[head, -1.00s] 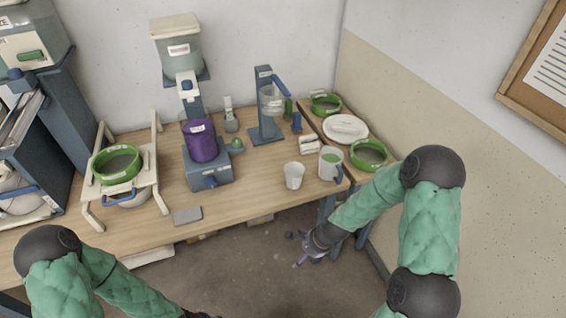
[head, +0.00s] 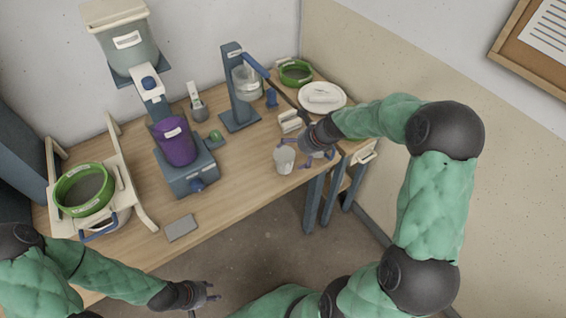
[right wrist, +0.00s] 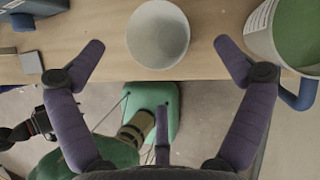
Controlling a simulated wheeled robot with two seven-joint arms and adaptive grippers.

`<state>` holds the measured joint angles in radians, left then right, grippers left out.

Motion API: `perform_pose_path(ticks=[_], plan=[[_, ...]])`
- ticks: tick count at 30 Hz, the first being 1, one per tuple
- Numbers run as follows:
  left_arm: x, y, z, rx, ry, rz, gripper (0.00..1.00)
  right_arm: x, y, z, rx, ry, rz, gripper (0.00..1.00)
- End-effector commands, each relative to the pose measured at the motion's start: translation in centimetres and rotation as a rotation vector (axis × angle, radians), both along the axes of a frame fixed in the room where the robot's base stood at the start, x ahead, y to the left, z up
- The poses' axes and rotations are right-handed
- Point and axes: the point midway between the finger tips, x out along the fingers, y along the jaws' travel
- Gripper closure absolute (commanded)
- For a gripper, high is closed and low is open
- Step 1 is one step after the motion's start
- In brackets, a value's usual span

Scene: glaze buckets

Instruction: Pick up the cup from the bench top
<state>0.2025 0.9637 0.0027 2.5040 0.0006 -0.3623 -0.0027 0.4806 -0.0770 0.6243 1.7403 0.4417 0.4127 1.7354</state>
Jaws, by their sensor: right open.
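The white cup (head: 284,161) stands on the bench top (head: 240,185) near its front right edge. In the right wrist view I look down into the cup (right wrist: 158,34), which looks empty. My right gripper (head: 303,158) is open right beside the cup, on its right in the head view. In the wrist view its purple fingers (right wrist: 160,50) are spread to either side of the cup, with gaps between them and it. My left gripper (head: 210,294) is low in front of the bench, empty, its fingers apart.
A mug with green contents and a blue handle (right wrist: 292,38) stands close by the right finger; my right gripper mostly covers it in the head view. A purple bucket (head: 174,142), a blue-grey stand (head: 233,95) and a grey slab (head: 181,228) are on the bench.

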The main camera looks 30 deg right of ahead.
Motion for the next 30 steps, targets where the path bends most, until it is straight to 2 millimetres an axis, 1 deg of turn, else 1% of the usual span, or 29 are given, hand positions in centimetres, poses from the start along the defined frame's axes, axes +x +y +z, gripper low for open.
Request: perform_pose_path(ticks=[1,3,10,18,21,27,28,29,30], plan=[[0.0,0.0,-0.6,0.000,0.000,0.000,0.60,0.4,0.2,-1.0,0.000,0.000,0.001,0.00],[0.0,0.0,-0.9,0.000,0.000,0.000,0.60,0.9,0.4,-1.7,0.000,0.000,0.001,0.00],[0.0,0.0,-1.4,0.000,-0.001,0.000,0.60,1.7,0.8,-2.7,-0.002,-0.002,0.003,0.00],[0.1,0.0,-3.4,0.000,-0.001,0.000,0.60,3.5,1.9,-5.8,-0.001,-0.001,0.003,0.00],[0.1,0.0,-3.6,0.000,-0.001,0.000,0.60,3.9,2.0,-6.3,-0.002,-0.001,0.001,0.00],[0.1,0.0,-3.5,0.000,-0.001,0.000,0.60,4.0,2.0,-6.2,-0.002,-0.001,0.001,0.00],[0.1,0.0,-3.5,0.000,-0.001,0.000,0.60,4.0,2.0,-6.1,-0.002,-0.001,0.001,0.06],[0.1,0.0,-3.5,0.000,-0.001,0.000,0.60,4.0,2.0,-6.1,-0.002,-0.001,0.001,0.15],[0.1,0.0,-3.5,0.000,-0.001,0.000,0.60,4.0,2.0,-6.1,-0.002,-0.001,0.001,0.26]])
